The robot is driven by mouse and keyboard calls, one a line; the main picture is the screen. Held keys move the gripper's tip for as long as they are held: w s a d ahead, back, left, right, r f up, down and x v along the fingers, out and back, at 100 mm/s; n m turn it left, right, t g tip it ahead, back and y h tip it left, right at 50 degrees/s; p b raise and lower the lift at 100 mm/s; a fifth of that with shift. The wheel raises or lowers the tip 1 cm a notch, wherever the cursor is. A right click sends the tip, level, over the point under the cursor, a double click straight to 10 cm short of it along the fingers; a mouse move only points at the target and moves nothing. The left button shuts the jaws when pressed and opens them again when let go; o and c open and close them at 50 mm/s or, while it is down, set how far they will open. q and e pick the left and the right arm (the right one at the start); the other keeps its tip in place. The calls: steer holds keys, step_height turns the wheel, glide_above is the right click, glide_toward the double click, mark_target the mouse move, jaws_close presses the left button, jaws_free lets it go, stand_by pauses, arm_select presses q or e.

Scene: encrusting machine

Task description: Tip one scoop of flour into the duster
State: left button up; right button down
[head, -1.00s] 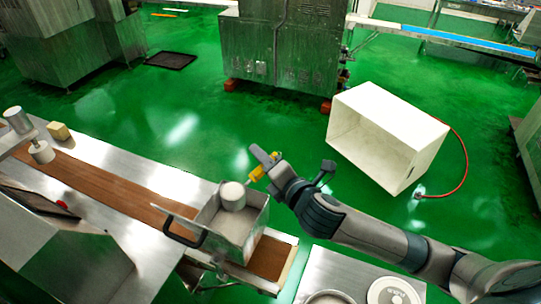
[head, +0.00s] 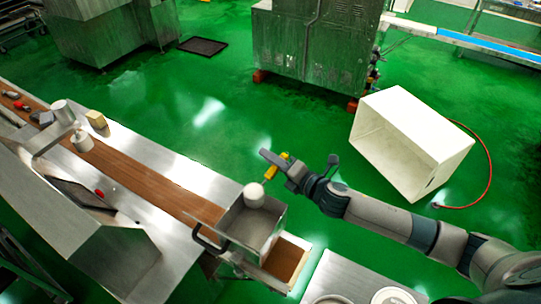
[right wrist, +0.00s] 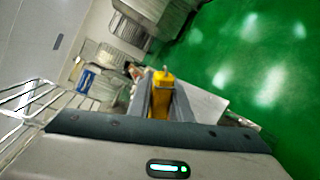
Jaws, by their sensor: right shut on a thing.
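My right gripper (head: 276,168) is shut on a yellow handle (head: 268,192), which also shows between its fingers in the right wrist view (right wrist: 163,92). The handle looks like the scoop's. A small pale cup with a white top (head: 254,192) shows at the handle's lower end. It looks like the scoop's bowl, but the join is not clear. The cup overlaps the open metal box (head: 262,240), which I take for the duster, with a dark side handle. I cannot tell the cup's height over the box or see flour falling. My left gripper is not in view.
The box stands at the near end of a brown conveyor belt (head: 150,183). A steel table (head: 345,277) at bottom right holds round containers (head: 393,297). A white open crate (head: 425,135) lies on the green floor.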

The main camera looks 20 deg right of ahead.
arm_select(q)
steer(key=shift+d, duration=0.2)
arm_select(e)
steer(key=shift+s+a+r+t, duration=0.1)
steer(key=shift+s+r+t, duration=0.05)
steer(key=shift+r+t, duration=0.15)
